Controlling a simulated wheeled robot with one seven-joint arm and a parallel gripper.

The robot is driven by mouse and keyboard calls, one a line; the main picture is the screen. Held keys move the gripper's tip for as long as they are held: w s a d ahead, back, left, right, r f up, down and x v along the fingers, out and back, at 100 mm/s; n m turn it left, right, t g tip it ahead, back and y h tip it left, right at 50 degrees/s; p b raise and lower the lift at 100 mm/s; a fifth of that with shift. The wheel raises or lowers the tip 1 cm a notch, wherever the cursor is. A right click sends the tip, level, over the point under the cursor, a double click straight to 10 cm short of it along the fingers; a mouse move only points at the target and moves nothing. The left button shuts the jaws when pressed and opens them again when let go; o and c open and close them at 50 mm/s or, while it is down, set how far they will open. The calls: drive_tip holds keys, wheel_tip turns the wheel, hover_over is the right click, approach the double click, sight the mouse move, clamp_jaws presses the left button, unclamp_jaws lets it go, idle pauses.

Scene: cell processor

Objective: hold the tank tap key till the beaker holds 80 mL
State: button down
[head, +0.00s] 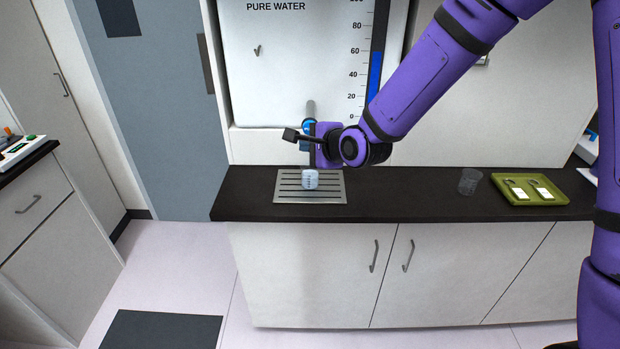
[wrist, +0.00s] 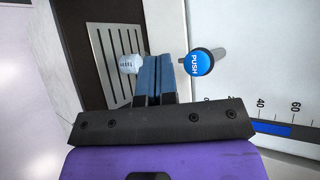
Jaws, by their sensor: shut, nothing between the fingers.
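The white water tank (head: 290,80) stands at the back of the counter. Its blue level bar (head: 374,85) reaches just under the 60 mark. The round blue tap key marked PUSH (wrist: 199,64) is in the wrist view; in the head view my gripper mostly hides it. The small beaker (head: 310,180) stands upright on the drip grate below the tap; it also shows in the wrist view (wrist: 129,64). Its scale is too small to read. My gripper (wrist: 164,60) is shut and empty, its fingers between beaker and key in the picture. I cannot tell whether they touch the key.
The slotted drip grate (head: 333,198) lies on the dark counter (head: 410,195). A clear empty-looking cup (head: 469,181) and a green tray (head: 557,199) with two white pieces stand to the right. The counter between grate and cup is clear.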

idle(0.8)
drive_tip(key=shift+s+a, duration=0.1)
drive_tip(key=shift+s, duration=1.8)
drive_tip(key=w, duration=0.8)
drive_tip(key=shift+w, duration=0.4)
drive_tip(key=shift+w+d, duration=0.1)
drive_tip(key=shift+d, duration=0.1)
idle(0.8)
drive_tip(key=shift+w, duration=0.3)
